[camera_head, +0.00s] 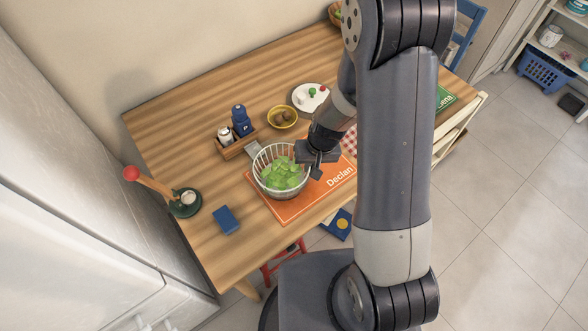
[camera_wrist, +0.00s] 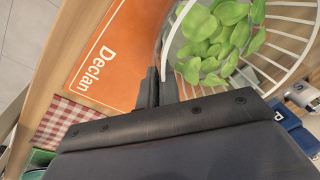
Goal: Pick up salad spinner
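The salad spinner (camera_head: 283,191) is a white slatted basket with green leaves inside and a grey handle at its upper left. It appears upright on the orange "Declan" mat (camera_head: 326,190) on the wooden table. My gripper (camera_head: 316,170) is at its right rim in the head view. In the wrist view, the salad spinner (camera_wrist: 275,58) fills the upper right. There my gripper (camera_wrist: 160,88) has its dark fingers close together at the near edge of the basket, seemingly with the rim between them. The gripper body hides part of the basket and the contact.
A wooden caddy (camera_head: 236,148) with a blue bottle and a shaker stands behind the basket. A yellow bowl (camera_head: 282,117) and a white plate (camera_head: 311,97) lie farther back. A blue block (camera_head: 226,220) and a green-based stand (camera_head: 184,204) with a red-knobbed handle are at left.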

